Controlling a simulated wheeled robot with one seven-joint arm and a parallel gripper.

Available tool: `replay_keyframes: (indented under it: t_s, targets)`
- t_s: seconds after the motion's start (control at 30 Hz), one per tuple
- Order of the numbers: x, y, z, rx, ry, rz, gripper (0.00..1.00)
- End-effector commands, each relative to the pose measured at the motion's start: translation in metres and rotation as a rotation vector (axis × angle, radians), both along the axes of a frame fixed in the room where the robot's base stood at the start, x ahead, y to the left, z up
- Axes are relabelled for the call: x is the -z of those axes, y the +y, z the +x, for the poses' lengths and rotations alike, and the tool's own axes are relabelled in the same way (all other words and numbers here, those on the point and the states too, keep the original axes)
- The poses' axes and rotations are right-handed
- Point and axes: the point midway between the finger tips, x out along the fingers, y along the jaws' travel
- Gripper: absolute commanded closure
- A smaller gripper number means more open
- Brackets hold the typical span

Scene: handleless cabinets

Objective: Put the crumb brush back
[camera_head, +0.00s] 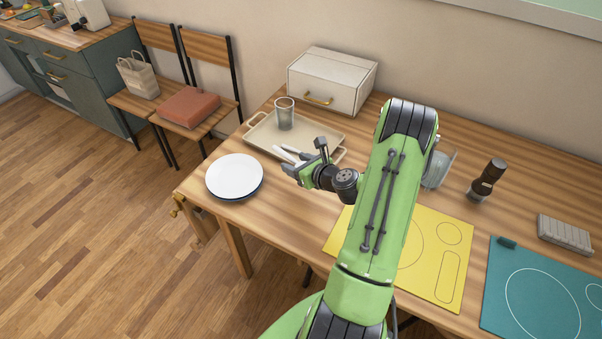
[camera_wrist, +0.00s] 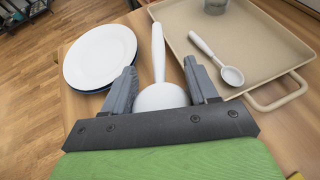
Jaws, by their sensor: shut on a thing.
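My gripper (camera_wrist: 160,90) is shut on a white long-handled utensil (camera_wrist: 158,50) with a rounded head; the head sits between the fingers and the handle points away. I see no bristles on it, and cannot tell whether it is the crumb brush. In the head view my gripper (camera_head: 300,168) is over the table, between the plate and the tray. A small dark teal block (camera_head: 507,242) lies at the top edge of the teal mat; its kind is unclear. A white spoon (camera_wrist: 215,57) lies on the beige tray (camera_wrist: 268,62), right of the held utensil.
A white plate (camera_head: 234,176) stands on the table's left end. A glass (camera_head: 284,114) stands on the tray, before a white box with a brass handle (camera_head: 332,80). The yellow mat (camera_head: 449,252), a dark grinder (camera_head: 487,180) and a pale ridged block (camera_head: 566,234) are to the right.

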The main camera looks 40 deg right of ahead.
Motion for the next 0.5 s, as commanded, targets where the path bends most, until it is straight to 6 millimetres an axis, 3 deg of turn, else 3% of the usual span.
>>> replay_keyframes:
  t_s: [0.23, 0.5]
  targets:
    - [0.004, -0.001, 0.002, 0.002, -0.009, 0.003, 0.78]
    - [0.041, -0.001, 0.002, 0.002, -0.008, 0.002, 0.78]
